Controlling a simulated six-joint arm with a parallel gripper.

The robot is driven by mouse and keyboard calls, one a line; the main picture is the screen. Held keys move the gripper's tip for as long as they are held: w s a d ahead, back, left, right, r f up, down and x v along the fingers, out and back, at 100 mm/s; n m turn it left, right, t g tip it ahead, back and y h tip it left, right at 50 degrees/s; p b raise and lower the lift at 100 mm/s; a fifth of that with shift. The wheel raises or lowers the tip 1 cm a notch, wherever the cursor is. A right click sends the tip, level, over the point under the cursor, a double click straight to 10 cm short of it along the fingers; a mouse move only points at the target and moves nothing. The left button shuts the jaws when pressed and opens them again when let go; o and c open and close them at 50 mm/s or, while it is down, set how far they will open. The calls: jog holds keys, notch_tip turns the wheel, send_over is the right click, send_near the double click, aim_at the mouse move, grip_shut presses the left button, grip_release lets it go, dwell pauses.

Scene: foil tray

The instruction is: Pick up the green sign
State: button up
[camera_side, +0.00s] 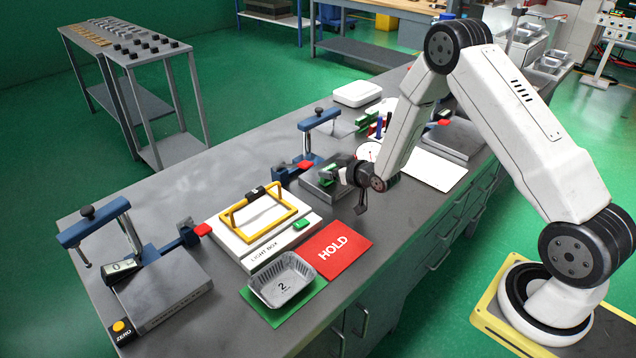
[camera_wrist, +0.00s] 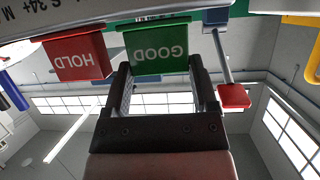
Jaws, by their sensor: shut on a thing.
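The green sign, marked GOOD, appears upside down in the wrist view (camera_wrist: 160,50), between the two fingers of my gripper (camera_wrist: 157,72). The fingers are shut on it, one at each side. In the side view my gripper (camera_side: 340,178) is low over the middle of the bench, and a small green patch shows at its tip, partly hidden by the fingers. Whether the sign is clear of what is under it, I cannot tell.
A red HOLD sign (camera_wrist: 78,57) is close beside the green one. A blue clamp stand (camera_side: 305,150) with a red tab is near my gripper. The light box (camera_side: 262,232), red HOLD mat (camera_side: 352,238) and foil tray (camera_side: 300,268) on a green mat (camera_side: 300,305) lie nearer.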

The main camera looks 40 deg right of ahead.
jog(key=shift+r, duration=0.55)
jog(key=s+a+r, duration=0.2)
jog(key=s+r, duration=0.9)
jog(key=s, duration=0.2)
jog(key=shift+s+a+r, duration=0.3)
jog(key=shift+s, duration=0.1)
jog(key=shift+w+a, duration=0.1)
jog(key=s+a+f, duration=0.1)
jog(key=a+f, duration=0.2)
jog(key=a, duration=1)
jog(key=s+a+f+y, duration=0.1)
jog(key=a+f, duration=0.3)
jog(key=a, duration=1)
jog(key=shift+a+n, duration=0.2)
jog(key=shift+n, duration=0.2)
